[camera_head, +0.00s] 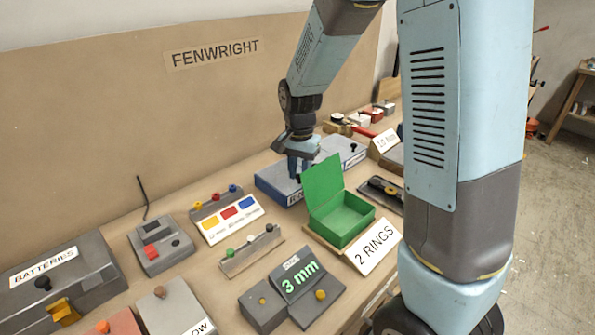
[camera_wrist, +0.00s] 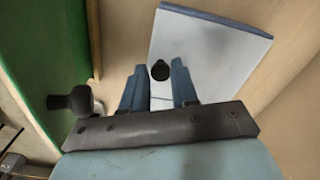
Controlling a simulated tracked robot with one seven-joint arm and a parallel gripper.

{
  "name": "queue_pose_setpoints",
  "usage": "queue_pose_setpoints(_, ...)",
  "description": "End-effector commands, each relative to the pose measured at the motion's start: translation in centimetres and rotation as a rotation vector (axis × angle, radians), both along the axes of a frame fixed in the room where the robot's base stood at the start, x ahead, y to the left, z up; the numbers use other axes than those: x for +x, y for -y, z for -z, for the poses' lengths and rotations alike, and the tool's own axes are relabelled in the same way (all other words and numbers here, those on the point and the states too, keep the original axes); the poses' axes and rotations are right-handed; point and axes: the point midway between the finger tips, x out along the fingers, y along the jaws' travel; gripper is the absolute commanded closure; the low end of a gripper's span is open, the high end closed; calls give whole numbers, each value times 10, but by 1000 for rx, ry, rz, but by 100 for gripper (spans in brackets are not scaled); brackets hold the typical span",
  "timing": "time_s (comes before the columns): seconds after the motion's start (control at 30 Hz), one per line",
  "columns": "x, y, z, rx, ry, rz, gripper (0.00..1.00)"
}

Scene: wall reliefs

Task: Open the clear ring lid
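The box under my gripper is low and blue, with a flat grey top (camera_head: 332,158) and a partly hidden front label. I take its top for the ring lid, though no clear material can be made out. In the wrist view its pale top (camera_wrist: 205,55) has a blue edge and a small black knob (camera_wrist: 160,71). My gripper (camera_head: 299,172) points down over the box's left part. In the wrist view its blue fingers (camera_wrist: 158,66) are apart, with the knob showing in the gap. I cannot tell whether they touch it.
An open green box (camera_head: 345,220) with its lid raised (camera_head: 323,185) stands close in front, beside a "2 RINGS" sign (camera_head: 377,248). A green panel (camera_wrist: 40,60) and a black knob (camera_wrist: 75,101) are left in the wrist view. The wall (camera_head: 150,110) is behind.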

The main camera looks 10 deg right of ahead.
Motion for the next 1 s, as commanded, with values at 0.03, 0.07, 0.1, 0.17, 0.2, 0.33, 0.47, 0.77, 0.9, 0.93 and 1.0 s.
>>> queue_pose_setpoints(0.03,0,0,0,0,0,0,77)
queue_pose_setpoints(0.07,0,0,0,0,0,0,80)
queue_pose_setpoints(0.1,0,0,0,0,0,0,83)
queue_pose_setpoints(0.17,0,0,0,0,0,0,89)
queue_pose_setpoints(0.2,0,0,0,0,0,0,93)
queue_pose_setpoints(0.33,0,0,0,-1,-1,0,100)
queue_pose_setpoints(0.47,0,0,0,-1,-1,0,100)
queue_pose_setpoints(0.77,0,-2,-1,-3,-5,0,100)
queue_pose_setpoints(0.9,2,-1,-4,-18,-27,-1,100)
queue_pose_setpoints(0.93,3,-1,-6,-23,-34,-1,100)
queue_pose_setpoints(1.0,4,-2,-9,-39,-58,1,100)
